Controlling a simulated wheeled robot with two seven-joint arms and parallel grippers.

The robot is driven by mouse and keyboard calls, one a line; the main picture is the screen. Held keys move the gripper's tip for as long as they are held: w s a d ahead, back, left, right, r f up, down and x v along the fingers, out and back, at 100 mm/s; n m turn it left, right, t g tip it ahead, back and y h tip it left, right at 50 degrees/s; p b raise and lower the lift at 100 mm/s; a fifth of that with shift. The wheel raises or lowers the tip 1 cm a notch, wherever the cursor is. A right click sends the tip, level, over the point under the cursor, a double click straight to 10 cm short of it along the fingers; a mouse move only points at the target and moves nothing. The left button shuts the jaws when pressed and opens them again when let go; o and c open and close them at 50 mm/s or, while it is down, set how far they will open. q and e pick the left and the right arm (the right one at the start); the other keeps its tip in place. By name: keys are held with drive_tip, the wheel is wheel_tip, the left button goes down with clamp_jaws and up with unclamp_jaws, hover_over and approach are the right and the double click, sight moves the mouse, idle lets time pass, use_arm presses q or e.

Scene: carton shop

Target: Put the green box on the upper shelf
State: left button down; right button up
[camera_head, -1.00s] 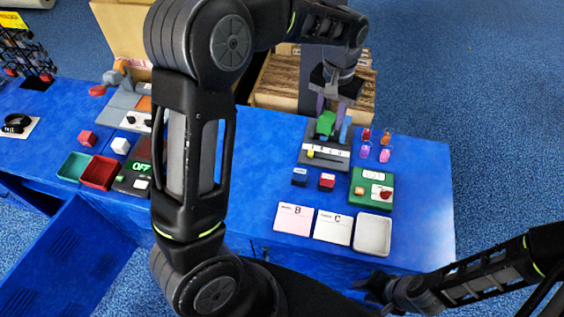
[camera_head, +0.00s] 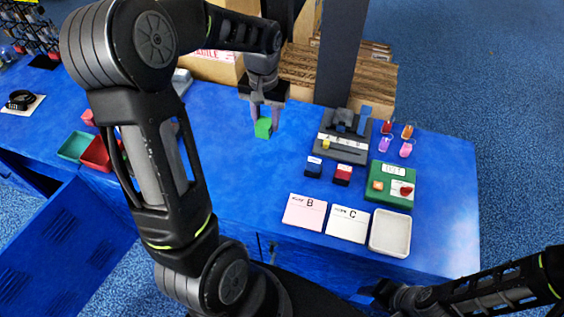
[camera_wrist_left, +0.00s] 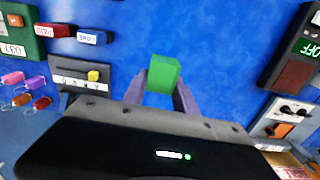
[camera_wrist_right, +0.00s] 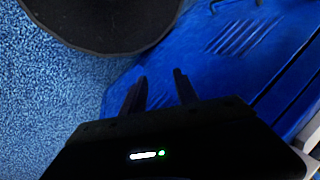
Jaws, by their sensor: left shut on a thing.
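The green box (camera_head: 263,129) is between the fingers of my left gripper (camera_head: 264,118), which is shut on it over the blue table (camera_head: 225,165). In the left wrist view the green box (camera_wrist_left: 160,74) sits between the two fingertips. I cannot tell how high it is above the table. My right gripper (camera_head: 372,291) is low at the table's front edge. In the right wrist view its fingers (camera_wrist_right: 158,88) are apart with nothing between them. I cannot make out an upper shelf in these views.
A dark upright post (camera_head: 346,55) stands behind the table, right of my left gripper. A red bin (camera_head: 96,153) is at left.

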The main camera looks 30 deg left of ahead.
use_arm(q)
drive_tip(key=shift+s+a+f, duration=0.5)
drive_tip(key=shift+s+a, duration=0.25)
drive_tip(key=shift+a, duration=0.1)
drive_tip(key=shift+f, duration=0.1)
hover_over(260, 155)
drive_tip(key=shift+d+f, duration=0.1)
drive_tip(key=shift+f, duration=2.95)
drive_tip(key=shift+f, duration=1.9)
drive_tip(key=shift+f, duration=0.1)
drive_tip(key=c, duration=1)
unclamp_jaws()
drive_tip(key=shift+o, duration=0.2)
